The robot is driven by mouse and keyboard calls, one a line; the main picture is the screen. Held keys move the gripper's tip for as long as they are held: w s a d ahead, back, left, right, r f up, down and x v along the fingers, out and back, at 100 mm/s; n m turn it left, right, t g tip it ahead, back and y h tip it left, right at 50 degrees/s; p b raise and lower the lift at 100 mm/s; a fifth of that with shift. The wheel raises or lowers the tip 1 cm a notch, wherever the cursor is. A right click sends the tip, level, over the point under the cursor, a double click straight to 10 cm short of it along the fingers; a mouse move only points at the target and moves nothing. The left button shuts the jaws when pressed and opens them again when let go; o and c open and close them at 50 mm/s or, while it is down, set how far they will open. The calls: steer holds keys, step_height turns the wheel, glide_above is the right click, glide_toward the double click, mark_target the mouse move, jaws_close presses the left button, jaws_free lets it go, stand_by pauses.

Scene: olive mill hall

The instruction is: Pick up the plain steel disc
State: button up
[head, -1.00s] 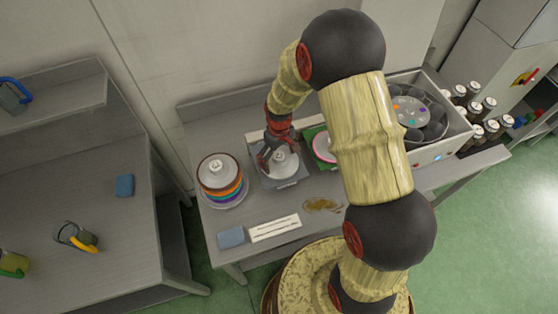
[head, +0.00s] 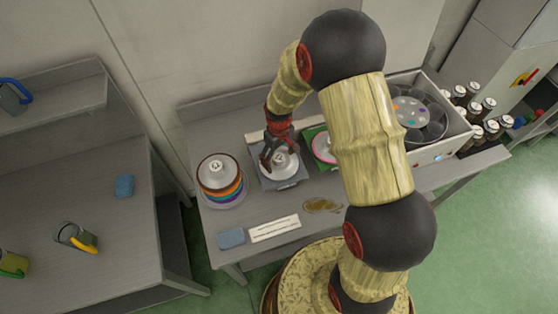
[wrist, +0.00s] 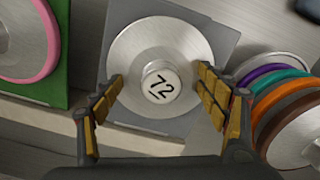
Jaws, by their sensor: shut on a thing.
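In the head view the disc (head: 279,168) is at my gripper (head: 279,158), over a grey square plate (head: 292,183). I cannot tell whether the disc touches the plate. The plate also shows behind the disc in the wrist view (wrist: 222,38).
A stack of colour-rimmed discs (head: 220,180) stands left of the plate. A pink-rimmed disc (head: 322,147) sits on a green plate (head: 309,134) to the right. A white box (head: 440,150) stands farther right. A blue block (head: 231,237) and a label strip (head: 275,229) lie in front.

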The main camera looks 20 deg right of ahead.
steer(key=shift+s+f, duration=0.1)
steer(key=shift+f, duration=0.05)
steer(key=shift+c, duration=0.8)
steer(key=shift+r, duration=0.9)
steer(key=c, duration=1.1)
steer(key=s+r, duration=0.1)
steer(key=r, duration=0.1)
steer(key=s+r+p, duration=0.1)
steer(key=s+r, duration=0.1)
steer(key=r, duration=0.1)
steer(key=s+r, duration=0.2)
steer(key=r, duration=0.1)
steer(key=shift+s+r+p, duration=0.55)
steer(key=shift+s+r, duration=0.55)
steer(key=shift+s, duration=0.35)
steer(key=shift+s+r+p, duration=0.55)
steer(key=shift+s+r, duration=0.5)
steer(key=shift+s, duration=0.45)
steer(key=shift+s+r+p, duration=0.55)
steer(key=shift+s+r, duration=0.55)
steer(key=shift+s, duration=0.35)
